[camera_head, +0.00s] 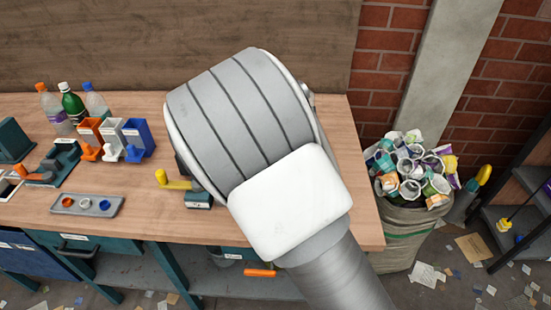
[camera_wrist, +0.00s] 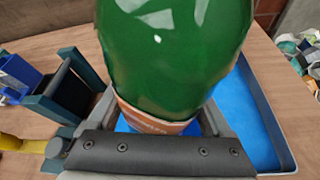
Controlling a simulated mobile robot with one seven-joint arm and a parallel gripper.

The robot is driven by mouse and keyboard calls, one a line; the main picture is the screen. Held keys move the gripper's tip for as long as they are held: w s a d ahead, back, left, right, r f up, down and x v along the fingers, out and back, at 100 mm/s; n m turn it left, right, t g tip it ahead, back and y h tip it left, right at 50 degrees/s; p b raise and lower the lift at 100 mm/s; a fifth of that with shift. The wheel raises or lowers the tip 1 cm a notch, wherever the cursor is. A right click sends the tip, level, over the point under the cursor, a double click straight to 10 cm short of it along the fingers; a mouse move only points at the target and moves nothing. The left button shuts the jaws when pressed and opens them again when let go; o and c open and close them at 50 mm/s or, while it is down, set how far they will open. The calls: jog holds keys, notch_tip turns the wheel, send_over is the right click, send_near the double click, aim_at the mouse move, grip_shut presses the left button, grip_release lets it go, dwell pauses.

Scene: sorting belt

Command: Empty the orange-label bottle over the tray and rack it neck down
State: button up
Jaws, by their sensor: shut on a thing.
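The green bottle (camera_wrist: 175,50) with an orange-edged label (camera_wrist: 152,122) fills the upper middle of the wrist view. My gripper (camera_wrist: 157,118) is shut on it around the label, one finger on each side. The bottle's neck is hidden, and I cannot tell how far it is tilted or whether anything is in it. The blue tray (camera_wrist: 268,150) lies below and behind the bottle, its right part bare. A dark teal frame (camera_wrist: 62,108), possibly the rack, stands left of the bottle. In the head view my arm hides the gripper, held bottle and tray.
Three other bottles (camera_head: 72,104) stand at the bench's back left. Orange, white and blue bins (camera_head: 138,140) stand in front of them. A grey strip with caps (camera_head: 87,205) lies near the front edge. A yellow handle (camera_head: 178,184) sits left of my arm. A full sack (camera_head: 412,190) stands right of the bench.

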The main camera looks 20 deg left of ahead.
jog(key=s+a+r+m+t+y+b, duration=0.2)
jog(key=a+r+m+y+b, duration=0.45)
jog(key=m+b, duration=0.65)
jog(key=d+r+m+t+h+b, duration=0.1)
jog(key=d+r+m+t+b, duration=0.1)
jog(key=m, duration=0.4)
jog(key=w+d+r+m+t+h+b, duration=0.1)
jog(key=d+r+m+t+b, duration=0.1)
jog(key=m+b, duration=0.4)
jog(key=w+d+r+m+t+h+b, duration=0.1)
jog(key=d+r+m+t+h+b, duration=0.1)
jog(key=d+r+m+b, duration=0.1)
jog(key=shift+r+m+t+b, duration=0.3)
jog(key=shift+r+m+b, duration=0.5)
jog(key=shift+m+b, duration=0.55)
jog(key=shift+w+d+r+m+h, duration=0.15)
jog(key=shift+d+m+h, duration=0.25)
jog(key=shift+m, duration=0.45)
jog(key=shift+w+d+r+m+h, duration=0.1)
jog(key=shift+d+m+h, duration=0.25)
jog(key=shift+m, duration=0.45)
